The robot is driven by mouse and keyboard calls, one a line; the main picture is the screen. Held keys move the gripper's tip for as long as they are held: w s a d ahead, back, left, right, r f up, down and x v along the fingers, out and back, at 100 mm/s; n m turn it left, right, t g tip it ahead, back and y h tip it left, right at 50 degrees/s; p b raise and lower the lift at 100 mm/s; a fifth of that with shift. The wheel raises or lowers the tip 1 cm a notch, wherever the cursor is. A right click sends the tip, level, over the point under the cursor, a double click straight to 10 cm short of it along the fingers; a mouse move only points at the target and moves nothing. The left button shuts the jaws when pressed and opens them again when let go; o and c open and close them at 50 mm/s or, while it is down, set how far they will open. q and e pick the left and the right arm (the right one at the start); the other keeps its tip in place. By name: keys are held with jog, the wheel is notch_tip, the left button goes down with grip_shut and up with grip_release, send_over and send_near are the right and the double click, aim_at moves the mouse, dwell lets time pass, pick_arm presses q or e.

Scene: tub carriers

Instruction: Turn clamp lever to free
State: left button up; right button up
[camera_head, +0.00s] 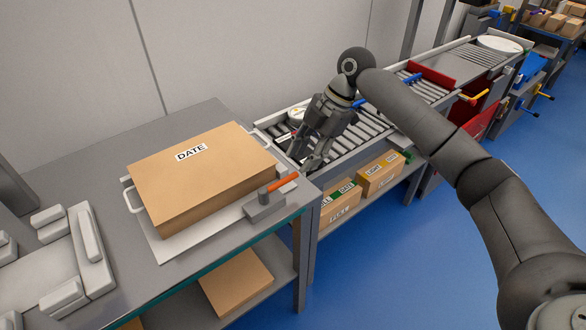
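The clamp lever (283,182) has an orange handle and sits on a grey clamp block (264,205). The block is at the right front of a white tray (182,243) with white loop handles. A large cardboard box labelled DATE (200,177) lies on the tray. The orange handle points to the upper right, towards the conveyor. My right gripper (304,159) hangs above the near end of the conveyor, up and to the right of the lever and apart from it. Its fingers point down, look spread and hold nothing visible. My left gripper is not in view.
The grey table (90,165) is bare behind the box. A roller conveyor (365,133) runs to the upper right, with small boxes (379,174) on the shelf below. Grey fixtures (66,262) stand at the left. A red panel (433,77) stands on the conveyor farther back.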

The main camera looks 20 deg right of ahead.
aim_at(291, 176)
jog(key=x, duration=0.4)
jog(key=shift+a+f, duration=0.1)
jog(key=shift+a, duration=0.25)
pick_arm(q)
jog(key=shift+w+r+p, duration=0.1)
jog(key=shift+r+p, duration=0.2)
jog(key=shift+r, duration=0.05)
pick_arm(e)
jog(key=shift+w+a+f, duration=0.1)
jog(key=shift+a+f, duration=0.1)
jog(key=shift+f, duration=0.4)
grip_shut()
